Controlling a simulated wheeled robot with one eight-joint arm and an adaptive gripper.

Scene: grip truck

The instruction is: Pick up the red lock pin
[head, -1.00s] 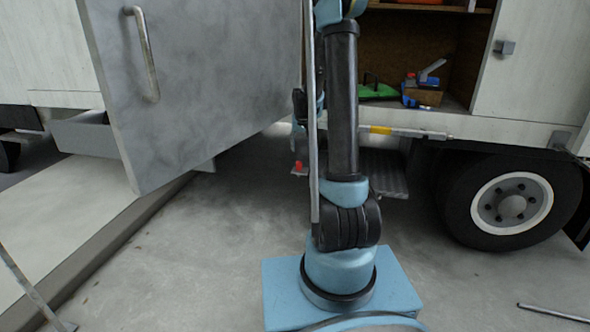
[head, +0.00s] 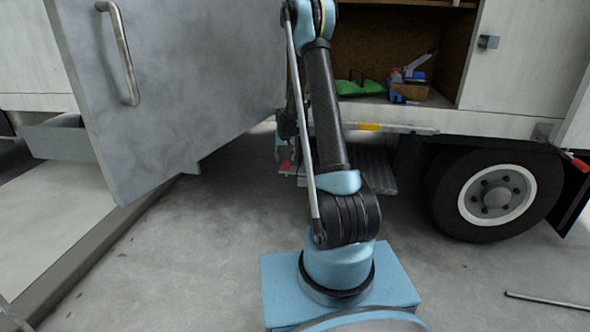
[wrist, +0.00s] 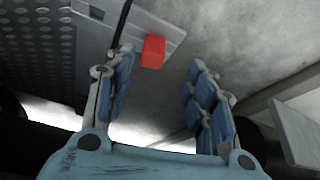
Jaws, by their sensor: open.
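The red lock pin (wrist: 153,51) shows in the wrist view as a small red block at the edge of a grey metal plate. My gripper (wrist: 160,60) is open, with blue-padded fingers to the left and right. The pin appears beyond the gap between them, closer to the left fingertip, and nothing is held. In the head view the red pin (head: 287,166) is small, beside the truck's step, right below my gripper (head: 284,153). My arm partly hides this area, so I cannot tell the exact distance.
A large grey door (head: 165,90) with a handle hangs open at the left. The ridged step (head: 372,165) is under the truck's open compartment, which holds a green item (head: 360,87) and a blue tool (head: 410,80). A wheel (head: 495,195) is at the right.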

